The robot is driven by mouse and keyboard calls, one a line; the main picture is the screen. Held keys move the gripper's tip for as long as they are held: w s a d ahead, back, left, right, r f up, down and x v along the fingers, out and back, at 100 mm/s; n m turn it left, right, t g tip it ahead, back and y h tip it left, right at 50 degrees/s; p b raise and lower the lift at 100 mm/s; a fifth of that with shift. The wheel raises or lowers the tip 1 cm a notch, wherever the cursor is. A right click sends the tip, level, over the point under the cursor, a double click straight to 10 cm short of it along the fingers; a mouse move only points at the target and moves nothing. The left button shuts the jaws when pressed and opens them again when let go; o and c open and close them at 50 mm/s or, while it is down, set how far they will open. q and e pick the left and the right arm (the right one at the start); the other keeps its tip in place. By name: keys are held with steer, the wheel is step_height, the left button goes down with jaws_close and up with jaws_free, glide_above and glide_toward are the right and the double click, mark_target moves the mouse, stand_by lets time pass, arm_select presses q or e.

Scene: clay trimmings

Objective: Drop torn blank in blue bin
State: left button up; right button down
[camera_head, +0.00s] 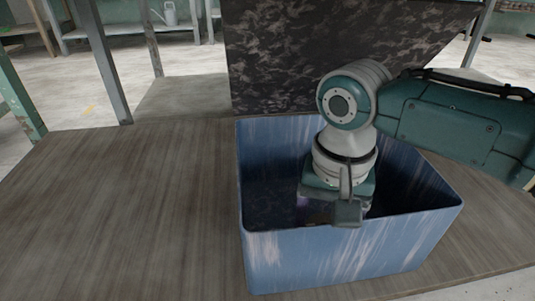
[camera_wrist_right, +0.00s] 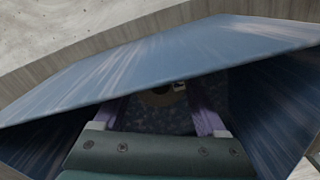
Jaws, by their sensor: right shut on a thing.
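The blue bin (camera_head: 345,255) stands on the wooden surface, with pale scuffs on its walls. My right gripper (camera_head: 330,212) points down inside it, below the rim. In the right wrist view the blue bin (camera_wrist_right: 150,65) surrounds the right gripper (camera_wrist_right: 162,108), whose two purple fingers stand apart, shut on the torn blank (camera_wrist_right: 160,96). The blank shows only as a dark brownish shape with a small pale mark between the fingers. The bin's wall and my wrist hide it in the head view. My left gripper is not in view.
A dark mottled panel (camera_head: 320,50) rises right behind the bin. The brown wooden surface (camera_head: 130,210) left of the bin is clear. A shelf with a watering can (camera_head: 168,12) stands far back. A green post (camera_head: 20,105) is at the left edge.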

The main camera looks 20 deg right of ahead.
steer(key=shift+f, duration=0.25)
jaws_free()
step_height(320, 180, up, 12)
steer(key=p, duration=0.8)
steer(key=s+a+n+t+y, duration=0.2)
steer(key=s+a+n, duration=0.4)
steer(key=s, duration=0.4)
steer(key=s+d+r+n+t+h, duration=0.1)
steer(key=s+d+r+n, duration=0.2)
steer(key=s+d, duration=0.2)
steer(key=shift+s+d+r+t+h, duration=0.15)
steer(key=shift+s+d+t+h, duration=0.2)
steer(key=shift+s, duration=0.5)
